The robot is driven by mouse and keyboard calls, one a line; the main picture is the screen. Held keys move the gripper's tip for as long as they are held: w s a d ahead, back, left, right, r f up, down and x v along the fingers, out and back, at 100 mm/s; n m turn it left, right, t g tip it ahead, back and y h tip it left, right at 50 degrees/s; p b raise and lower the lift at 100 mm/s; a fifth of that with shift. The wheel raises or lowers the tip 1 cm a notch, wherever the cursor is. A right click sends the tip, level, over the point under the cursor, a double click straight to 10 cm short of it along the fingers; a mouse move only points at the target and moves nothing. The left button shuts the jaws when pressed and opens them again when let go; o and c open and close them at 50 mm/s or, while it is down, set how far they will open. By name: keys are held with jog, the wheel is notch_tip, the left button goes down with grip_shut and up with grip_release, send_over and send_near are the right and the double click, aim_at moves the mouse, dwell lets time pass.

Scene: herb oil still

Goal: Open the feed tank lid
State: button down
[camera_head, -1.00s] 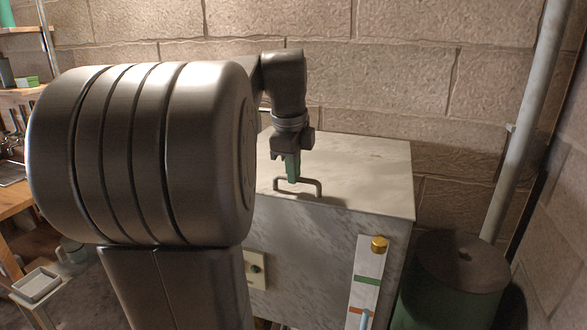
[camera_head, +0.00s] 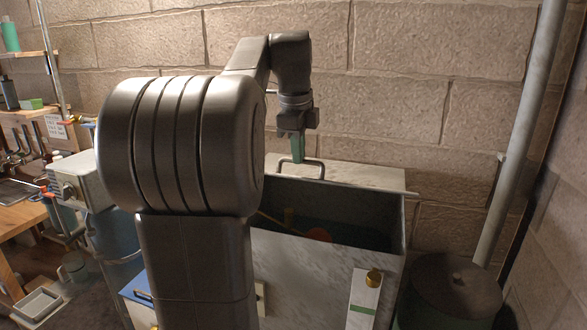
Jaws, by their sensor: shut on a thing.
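The feed tank (camera_head: 330,270) is a pale grey, marbled box in front of the block wall. Its top is largely uncovered and shows a dark inside (camera_head: 350,215). The lid (camera_head: 365,177) shows as a narrow pale strip at the tank's back edge; I cannot tell whether it is tilted up or slid back. A grey bar handle (camera_head: 316,163) is on the lid's near edge. My gripper (camera_head: 299,158), with green fingers, is shut on the handle at its left part. My arm hides the tank's left side.
Inside the tank are an orange-red round thing (camera_head: 319,235) and a tan stick-like piece. A dark green drum (camera_head: 455,290) and a slanting pipe (camera_head: 515,140) stand at the right. Shelves and a wooden bench (camera_head: 20,222) are at the left.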

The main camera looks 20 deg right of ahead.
jog(key=w+d+r, duration=0.5)
jog(key=w+r, duration=0.1)
jog(key=shift+w+r, duration=0.3)
dwell(0.5)
jog(key=c, duration=1.8)
grip_release()
jog(key=o, duration=0.3)
jog(key=shift+w+d+f, duration=0.3)
jog(key=shift+w+d, duration=0.15)
jog(key=shift+w, duration=0.1)
jog(key=shift+r, duration=0.2)
